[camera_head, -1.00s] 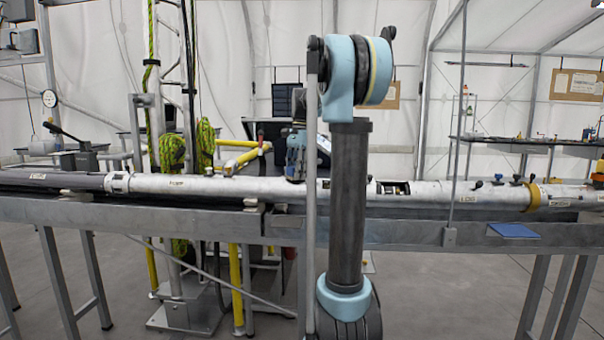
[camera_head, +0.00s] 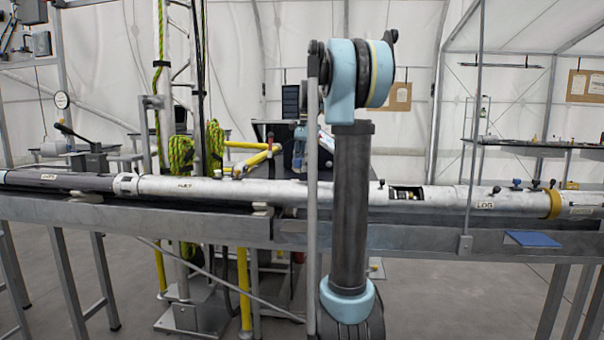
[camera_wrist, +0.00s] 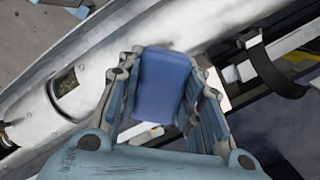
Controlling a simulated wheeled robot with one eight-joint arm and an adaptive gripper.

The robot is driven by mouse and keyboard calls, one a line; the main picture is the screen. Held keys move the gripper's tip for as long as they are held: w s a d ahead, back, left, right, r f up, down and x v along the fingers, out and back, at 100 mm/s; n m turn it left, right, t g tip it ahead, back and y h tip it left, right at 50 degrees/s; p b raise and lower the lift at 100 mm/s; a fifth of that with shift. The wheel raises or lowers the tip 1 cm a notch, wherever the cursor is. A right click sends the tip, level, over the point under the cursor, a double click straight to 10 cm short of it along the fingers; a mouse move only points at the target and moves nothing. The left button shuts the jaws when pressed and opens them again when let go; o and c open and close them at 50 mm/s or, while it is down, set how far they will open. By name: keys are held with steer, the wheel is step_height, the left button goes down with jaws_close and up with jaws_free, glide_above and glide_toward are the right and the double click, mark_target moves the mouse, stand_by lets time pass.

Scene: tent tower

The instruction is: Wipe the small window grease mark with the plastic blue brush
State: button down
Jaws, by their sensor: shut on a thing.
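My gripper (camera_wrist: 163,66) is shut on the plastic blue brush (camera_wrist: 163,85), a plain blue block between its fingers in the wrist view. Its bristles cannot be made out. The long white tube (camera_wrist: 190,22) runs beneath and beyond the gripper. A small dark window (camera_wrist: 65,84) in the tube lies left of the brush, apart from it. I cannot make out a grease mark for certain. In the head view, my gripper (camera_head: 299,150) is partly hidden by my arm, near the tube (camera_head: 240,190). A larger opening (camera_head: 406,193) shows in the tube right of my arm.
The tube lies along a grey metal bench (camera_head: 205,223) that crosses the view. A thin upright post (camera_head: 472,140) stands nearby. Green ropes (camera_head: 181,155) and yellow pipes (camera_head: 250,160) stand behind the tube.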

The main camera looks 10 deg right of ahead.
steer(key=shift+a+r, duration=0.2)
steer(key=shift+r, duration=2.25)
steer(key=shift+s, duration=0.1)
